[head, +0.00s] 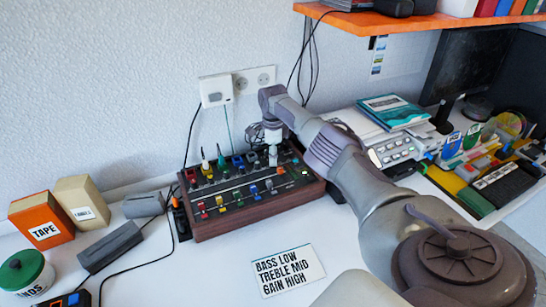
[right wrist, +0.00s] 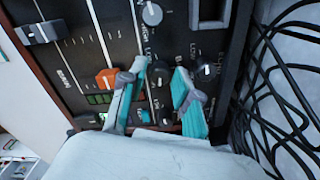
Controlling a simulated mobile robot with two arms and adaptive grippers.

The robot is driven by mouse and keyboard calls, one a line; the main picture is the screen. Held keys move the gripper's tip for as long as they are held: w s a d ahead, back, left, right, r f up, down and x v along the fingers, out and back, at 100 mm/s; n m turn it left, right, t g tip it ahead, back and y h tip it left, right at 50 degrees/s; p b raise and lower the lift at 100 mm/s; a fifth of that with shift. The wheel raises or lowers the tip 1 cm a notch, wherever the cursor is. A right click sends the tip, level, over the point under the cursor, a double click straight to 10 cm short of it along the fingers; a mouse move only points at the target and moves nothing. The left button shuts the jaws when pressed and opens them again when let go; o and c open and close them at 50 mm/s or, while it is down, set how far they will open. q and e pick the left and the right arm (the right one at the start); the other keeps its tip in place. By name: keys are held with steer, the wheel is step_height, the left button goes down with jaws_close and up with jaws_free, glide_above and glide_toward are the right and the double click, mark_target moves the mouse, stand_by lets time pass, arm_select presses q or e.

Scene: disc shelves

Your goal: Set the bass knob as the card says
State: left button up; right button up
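The white card (head: 288,270) lies flat on the table in front of the mixer and reads "BASS LOW, TREBLE MID, GAIN HIGH". The mixer (head: 230,223) is a wood-sided box with a black panel of coloured sliders and knobs. My right gripper (head: 272,158) reaches down over its back right part. In the right wrist view its two teal-padded fingers (right wrist: 160,74) are apart, with a black knob (right wrist: 162,77) between their tips; contact is unclear. A grey knob (right wrist: 152,13) and another dark knob (right wrist: 207,69) are nearby. I cannot read which knob is bass. My left gripper is out of view.
Loose black cables (right wrist: 285,80) lie beside the panel. A wall socket (head: 255,80) is behind the mixer. A tape box (head: 42,222) and grey blocks stand left; books (head: 393,110) lie right. An orange shelf (head: 420,20) overhangs.

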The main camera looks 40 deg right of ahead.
jaws_close()
stand_by(0.4)
